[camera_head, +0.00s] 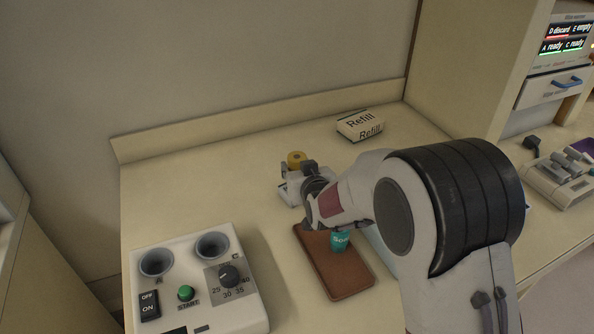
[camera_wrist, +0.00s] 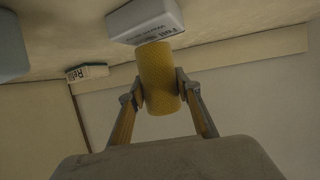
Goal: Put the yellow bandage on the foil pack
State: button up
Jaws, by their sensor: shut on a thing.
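The yellow bandage (camera_wrist: 160,82) is a textured yellow roll. My gripper (camera_wrist: 161,90) is shut on it, with one finger on each side. In the head view the bandage (camera_head: 296,158) shows at the tip of my gripper (camera_head: 297,168). A white block-like pack with dark print (camera_wrist: 146,22) is just beyond the roll's far end in the wrist view; I cannot tell whether they touch. A whitish item (camera_head: 290,193), partly hidden by my gripper, is below it in the head view.
A Refill box (camera_head: 360,125) is at the back. A machine with knobs (camera_head: 170,290) stands front left. The left back counter is clear.

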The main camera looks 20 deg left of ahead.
jog(key=shift+f, duration=0.6)
jog(key=shift+f, duration=0.1)
jog(key=o, duration=1.2)
jog(key=shift+s+d+r, duration=0.15)
jog(key=shift+s+r, duration=0.05)
jog(key=shift+r, duration=0.05)
jog(key=shift+v, duration=5.7)
jog(key=shift+f, duration=0.1)
jog(key=shift+d, duration=0.15)
